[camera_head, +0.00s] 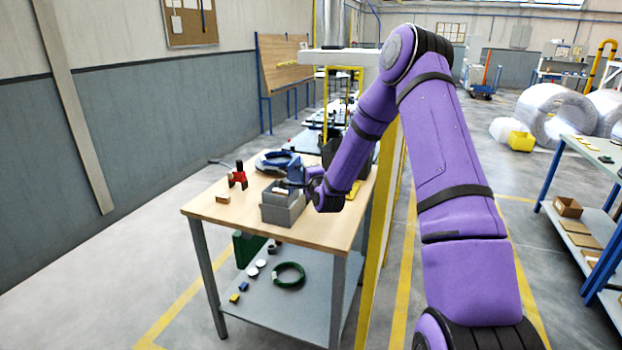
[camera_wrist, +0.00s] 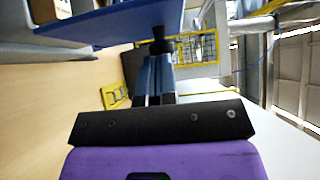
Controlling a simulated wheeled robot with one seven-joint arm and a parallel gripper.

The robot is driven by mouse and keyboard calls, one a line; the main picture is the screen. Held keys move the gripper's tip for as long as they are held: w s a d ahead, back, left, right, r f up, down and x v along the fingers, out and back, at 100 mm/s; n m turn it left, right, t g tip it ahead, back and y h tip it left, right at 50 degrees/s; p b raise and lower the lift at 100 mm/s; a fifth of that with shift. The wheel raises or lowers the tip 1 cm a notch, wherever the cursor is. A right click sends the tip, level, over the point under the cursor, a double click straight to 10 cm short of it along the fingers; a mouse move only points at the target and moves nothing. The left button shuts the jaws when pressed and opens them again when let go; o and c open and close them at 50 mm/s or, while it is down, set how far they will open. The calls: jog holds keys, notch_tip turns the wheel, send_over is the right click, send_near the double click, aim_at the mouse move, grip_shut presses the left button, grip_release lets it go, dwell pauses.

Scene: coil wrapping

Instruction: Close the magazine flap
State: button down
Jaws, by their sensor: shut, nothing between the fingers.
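The magazine (camera_head: 284,212) is a grey open-topped box on the wooden table, close to its front right part. A blue plate, which looks like its flap (camera_head: 296,173), stands raised at the box's back in the head view. In the wrist view the blue flap (camera_wrist: 110,22) spans the top as a broad panel.
A blue ring-shaped part (camera_head: 277,161) and a red-and-black item (camera_head: 238,175) lie left of and behind the box. A small brown block (camera_head: 222,199) lies near the table's left edge. A yellow post (camera_head: 383,200) stands right of the table. The table's front left is clear.

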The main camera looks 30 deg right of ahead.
aim_at(292, 166)
jog(key=shift+w+a+r+n+g, duration=0.65)
jog(key=shift+w+a+n+g, duration=0.15)
jog(key=shift+w+n+g, duration=0.25)
jog(key=shift+w+a+r+n+g, duration=0.2)
jog(key=shift+w+a+n+g, duration=0.6)
jog(key=shift+w+n+g, duration=0.05)
jog(key=shift+w+a+f+n+g+h, duration=0.3)
jog(key=shift+w+a+f+n+g, duration=0.25)
jog(key=shift+w+a+f+g, duration=0.45)
jog(key=shift+w+a+f+n+g+h, duration=0.35)
jog(key=shift+w+a+f+n, duration=0.3)
jog(key=shift+w, duration=0.7)
jog(key=shift+w+a+f+n+g+h, duration=0.25)
jog(key=shift+w+a+f+n+g, duration=0.15)
jog(key=shift+w+a+f+g, duration=0.55)
jog(key=shift+w+a, duration=0.1)
jog(key=shift+w, duration=0.1)
jog(key=shift+r, duration=0.15)
